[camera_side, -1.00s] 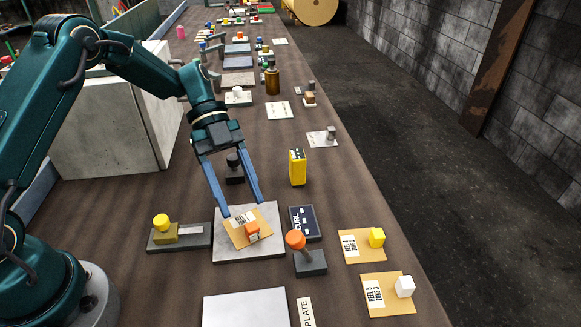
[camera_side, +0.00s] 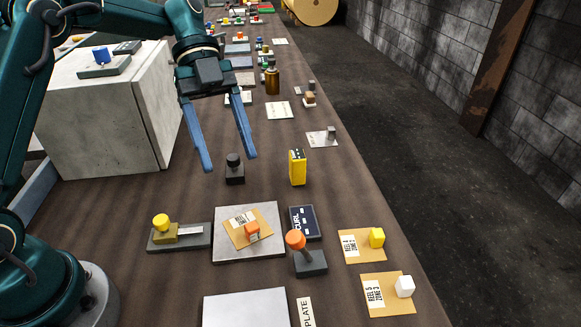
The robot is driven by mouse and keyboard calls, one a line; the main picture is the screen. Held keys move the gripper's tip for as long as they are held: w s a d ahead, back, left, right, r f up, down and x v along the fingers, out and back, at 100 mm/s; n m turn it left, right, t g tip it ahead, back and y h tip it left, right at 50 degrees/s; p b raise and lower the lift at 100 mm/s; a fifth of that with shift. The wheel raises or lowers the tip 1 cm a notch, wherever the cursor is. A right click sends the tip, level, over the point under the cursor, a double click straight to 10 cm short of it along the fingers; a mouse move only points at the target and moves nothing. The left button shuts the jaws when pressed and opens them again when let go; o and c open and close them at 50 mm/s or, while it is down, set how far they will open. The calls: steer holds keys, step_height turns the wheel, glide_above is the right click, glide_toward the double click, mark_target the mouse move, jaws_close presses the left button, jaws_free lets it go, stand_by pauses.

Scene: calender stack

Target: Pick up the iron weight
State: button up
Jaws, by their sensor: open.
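The iron weight appears to be the small dark block with a round black knob (camera_side: 234,174), standing upright on the brown table. My gripper (camera_side: 229,163) is open and empty, pointing down. Its two blue fingers are wide apart, and in the picture their tips lie to either side of the weight's knob. Whether the tips are around the weight or above and in front of it, I cannot tell. Nothing hides the weight.
Close by stand a yellow device (camera_side: 298,168), a grey plate (camera_side: 222,251) bearing a tan card and orange block, an orange-knobbed lever (camera_side: 309,262) and a yellow-knobbed block (camera_side: 165,233). A large pale block (camera_side: 105,125) stands left. Bare table lies around the weight.

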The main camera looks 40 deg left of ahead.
steer(key=s+a+f+g+y, duration=0.1)
steer(key=s+a+f+y, duration=0.5)
steer(key=y, duration=0.3)
step_height(320, 180, up, 6)
steer(key=r+m+t+y, duration=0.1)
steer(key=m+t+y, duration=0.55)
steer(key=t, duration=0.95)
glide_above(231, 160)
steer(key=s+d, duration=0.1)
steer(key=s, duration=0.3)
steer(key=shift+m+h, duration=0.65)
steer(key=shift+m, duration=0.1)
steer(key=f, duration=0.7)
steer(key=d+f, duration=0.1)
steer(key=f, duration=0.3)
steer(key=shift+w+f, duration=0.1)
steer(key=shift+w, duration=0.3)
steer(key=shift+w+a+f, duration=0.1)
steer(key=shift+f, duration=0.35)
steer(key=shift+x, duration=2.4)
steer(key=shift+r, duration=0.1)
